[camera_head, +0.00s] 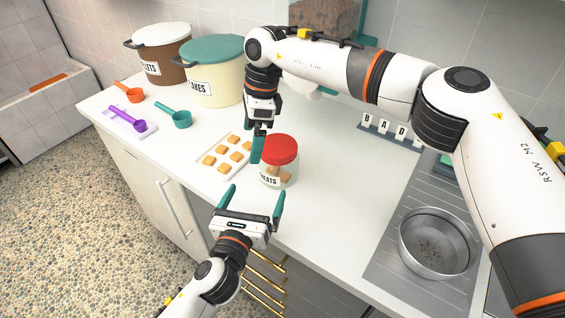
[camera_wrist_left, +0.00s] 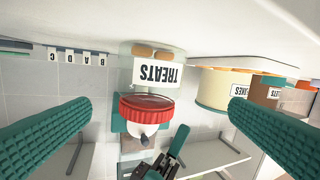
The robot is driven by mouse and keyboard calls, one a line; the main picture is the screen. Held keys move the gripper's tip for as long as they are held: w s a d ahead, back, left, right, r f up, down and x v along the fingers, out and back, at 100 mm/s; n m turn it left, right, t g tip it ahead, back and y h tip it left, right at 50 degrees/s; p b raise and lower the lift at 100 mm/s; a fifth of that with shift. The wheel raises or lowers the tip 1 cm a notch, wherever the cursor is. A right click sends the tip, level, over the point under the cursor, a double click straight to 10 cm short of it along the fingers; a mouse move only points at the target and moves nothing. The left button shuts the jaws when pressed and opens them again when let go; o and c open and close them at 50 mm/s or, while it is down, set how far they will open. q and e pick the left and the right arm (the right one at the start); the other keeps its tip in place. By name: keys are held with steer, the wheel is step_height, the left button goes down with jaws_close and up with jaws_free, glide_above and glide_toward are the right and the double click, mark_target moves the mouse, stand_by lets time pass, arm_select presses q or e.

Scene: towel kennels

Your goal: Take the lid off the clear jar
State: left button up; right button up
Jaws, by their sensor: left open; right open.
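The clear jar (camera_head: 272,180) with a TREATS label and biscuits inside stands upright near the counter's front edge. Its red lid (camera_head: 281,148) sits on top. The left wrist view, turned upside down, shows the jar (camera_wrist_left: 157,72) and its lid (camera_wrist_left: 148,104) between my left fingers but farther off. My left gripper (camera_head: 254,198) is open and empty, in front of the jar and apart from it. My right gripper (camera_head: 259,148) points down just left of the lid, open; a teal finger shows, and I cannot tell whether it touches.
A tray of biscuits (camera_head: 208,163) lies left of the jar. Purple (camera_head: 127,119), teal (camera_head: 177,117) and orange (camera_head: 130,93) scoops lie farther left. Two lidded tubs (camera_head: 215,88) stand behind. A letter rack (camera_head: 390,133) and a metal bowl (camera_head: 436,243) are at the right. Counter front-right of the jar is clear.

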mark_target(277, 159)
arm_select(q)
steer(key=shift+w+d+r+m+h, duration=0.15)
steer(key=shift+d+m+h, duration=0.15)
steer(key=shift+m, duration=0.25)
steer(key=shift+w+d+r+m+h, duration=0.1)
steer(key=shift+d+m+h, duration=0.1)
steer(key=shift+d+m, duration=0.3)
arm_select(e)
steer(key=d+r, duration=0.1)
steer(key=w+d+r+h, duration=0.1)
steer(key=d, duration=0.1)
steer(key=w+d+r+h, duration=0.1)
steer(key=d+r, duration=0.1)
steer(key=shift+w+d+t, duration=0.2)
steer(key=shift+w+t, duration=0.05)
steer(key=shift+t, duration=0.15)
arm_select(q)
steer(key=x, duration=1.1)
steer(key=shift+w, duration=0.4)
arm_select(e)
steer(key=shift+f, duration=0.1)
arm_select(q)
steer(key=shift+c, duration=0.3)
